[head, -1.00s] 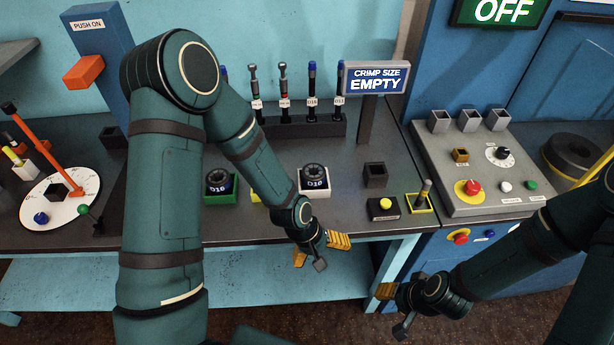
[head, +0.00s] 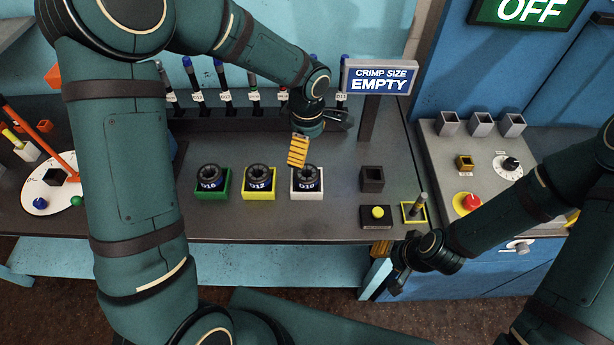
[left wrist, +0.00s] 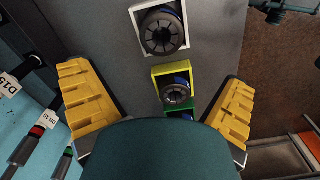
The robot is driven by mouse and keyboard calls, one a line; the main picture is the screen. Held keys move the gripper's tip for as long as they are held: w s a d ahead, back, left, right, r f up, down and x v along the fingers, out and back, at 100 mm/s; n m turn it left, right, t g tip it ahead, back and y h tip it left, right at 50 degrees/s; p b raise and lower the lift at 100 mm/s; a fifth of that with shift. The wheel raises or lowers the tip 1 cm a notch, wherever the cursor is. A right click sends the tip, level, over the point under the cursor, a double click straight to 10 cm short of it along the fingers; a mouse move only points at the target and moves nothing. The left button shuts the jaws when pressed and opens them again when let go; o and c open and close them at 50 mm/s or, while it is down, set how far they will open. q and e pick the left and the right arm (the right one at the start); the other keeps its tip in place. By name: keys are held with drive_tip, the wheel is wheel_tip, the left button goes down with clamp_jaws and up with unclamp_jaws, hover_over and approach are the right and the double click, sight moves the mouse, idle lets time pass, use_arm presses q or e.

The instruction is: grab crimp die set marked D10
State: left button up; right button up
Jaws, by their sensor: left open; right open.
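Three round black die sets sit in coloured trays on the bench. The left one (head: 210,177) is in a green tray, with a label that looks like D10 or D16. The middle one (head: 260,178) is marked D12, in a yellow tray. The right one (head: 306,179) is in a white tray; its label looks like D16, unclear. My left gripper (head: 314,138) is open and empty, above and behind the white tray. In the left wrist view, the white-tray die (left wrist: 163,32) and yellow-tray die (left wrist: 176,92) show; the green tray is mostly hidden. My right gripper (head: 389,264) is open and empty by the bench's front edge.
A rack of labelled hoses (head: 228,98) stands at the back, partly behind my left arm. The "CRIMP SIZE EMPTY" sign (head: 380,78) is right of it. A dark square holder (head: 372,178), yellow button (head: 377,212) and lever (head: 421,206) stand right of the trays.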

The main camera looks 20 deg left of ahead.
sight(307, 174)
use_arm(q)
wheel_tip(307, 174, down, 11)
drive_tip(key=shift+s+f, duration=0.15)
drive_tip(key=shift+f, duration=0.05)
drive_tip(key=shift+r, duration=0.1)
drive_tip(key=c, duration=1.3)
